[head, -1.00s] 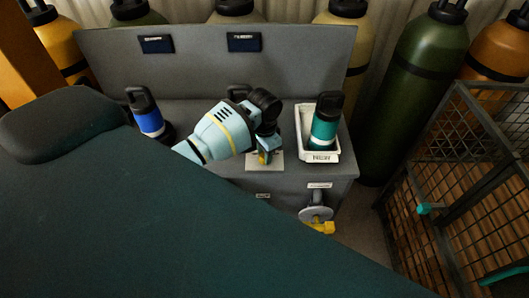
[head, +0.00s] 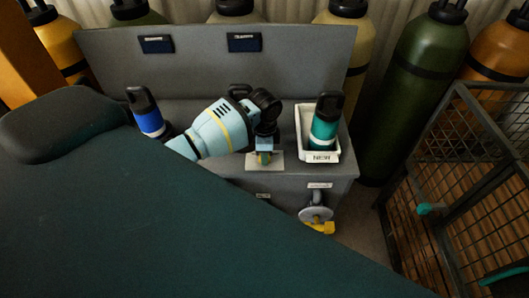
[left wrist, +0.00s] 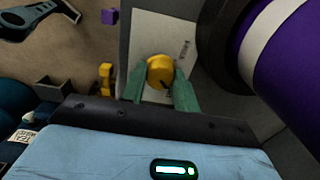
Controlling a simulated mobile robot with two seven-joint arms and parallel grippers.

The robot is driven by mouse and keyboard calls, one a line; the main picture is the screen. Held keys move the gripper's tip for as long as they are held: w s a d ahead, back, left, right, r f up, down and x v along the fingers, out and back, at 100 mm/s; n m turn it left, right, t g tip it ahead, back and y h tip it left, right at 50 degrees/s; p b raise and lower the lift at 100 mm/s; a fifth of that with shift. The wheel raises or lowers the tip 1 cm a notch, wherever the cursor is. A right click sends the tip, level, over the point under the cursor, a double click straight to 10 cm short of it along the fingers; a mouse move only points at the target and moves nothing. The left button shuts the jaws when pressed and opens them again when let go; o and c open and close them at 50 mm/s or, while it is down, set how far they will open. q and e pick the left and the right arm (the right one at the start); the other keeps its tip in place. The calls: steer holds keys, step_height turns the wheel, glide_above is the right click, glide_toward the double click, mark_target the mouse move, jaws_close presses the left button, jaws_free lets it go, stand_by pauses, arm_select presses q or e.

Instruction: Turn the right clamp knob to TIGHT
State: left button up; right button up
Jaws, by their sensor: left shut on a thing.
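A round yellow clamp knob (left wrist: 160,72) sits on a pale plate (left wrist: 150,35) in the left wrist view; a dark pointer mark shows near its lower right edge. The two green fingers of my left gripper (left wrist: 159,88) are closed on opposite sides of it. In the head view my left gripper (head: 264,157) is over the same plate (head: 280,164) on the grey bench, and its hand hides most of the knob. The plate's lettering is too small to read. My right gripper is not in view.
A white tray (head: 334,157) holding a teal bottle (head: 325,125) stands just right of the gripper. A blue bottle (head: 149,116) is at the left. A grey wheel with a yellow handle (head: 322,228) is on the bench front. A wire cage (head: 460,160) stands right.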

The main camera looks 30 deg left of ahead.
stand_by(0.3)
arm_select(q)
steer(key=o, duration=1)
steer(key=shift+r, duration=3.95)
steer(key=shift+f, duration=0.1)
